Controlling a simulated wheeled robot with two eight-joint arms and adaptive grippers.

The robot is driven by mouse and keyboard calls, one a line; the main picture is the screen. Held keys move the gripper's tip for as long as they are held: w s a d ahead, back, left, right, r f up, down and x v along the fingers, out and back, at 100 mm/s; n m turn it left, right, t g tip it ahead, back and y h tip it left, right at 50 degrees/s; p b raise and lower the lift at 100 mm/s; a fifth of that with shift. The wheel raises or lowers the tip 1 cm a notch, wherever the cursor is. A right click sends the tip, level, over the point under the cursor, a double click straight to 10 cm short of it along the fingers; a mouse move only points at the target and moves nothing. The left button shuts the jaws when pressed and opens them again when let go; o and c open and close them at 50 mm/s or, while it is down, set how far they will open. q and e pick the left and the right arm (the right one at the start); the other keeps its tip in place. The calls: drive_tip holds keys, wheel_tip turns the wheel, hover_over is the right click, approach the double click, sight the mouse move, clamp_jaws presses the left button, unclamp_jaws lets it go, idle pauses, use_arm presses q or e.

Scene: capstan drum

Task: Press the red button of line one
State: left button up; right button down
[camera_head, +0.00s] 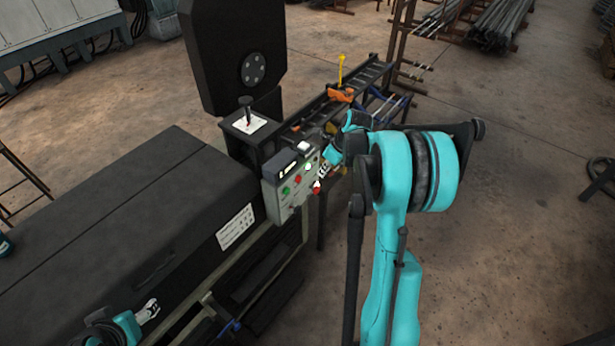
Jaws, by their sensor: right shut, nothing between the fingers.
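A grey control box (279,203) is fixed at the end of the black machine. Its sloping face carries green buttons, a small red button (298,180) and a larger red knob (317,186) near its right edge. Line markings are too small to read. My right gripper (321,173) is shut and empty, at the right edge of the box face, close to the larger red knob; I cannot tell whether they touch. My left gripper (150,310) is low at the left over the machine's front side, away from the box; its finger opening is unclear.
The long black machine cover (125,205) fills the left. A tall black housing (235,50) and a small post on a white plate (249,124) stand behind the box. A rack with an orange clamp (340,95) runs back right. Open concrete floor lies to the right.

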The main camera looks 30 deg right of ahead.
sight(299, 179)
drive_tip(key=w+a+f+b, duration=0.3)
drive_tip(key=w+f+b, duration=0.1)
drive_tip(key=w+f, duration=0.3)
wheel_tip(299, 179, down, 2)
drive_tip(key=shift+f+b, duration=0.1)
drive_tip(key=shift+b, duration=0.3)
drive_tip(key=shift+w, duration=0.2)
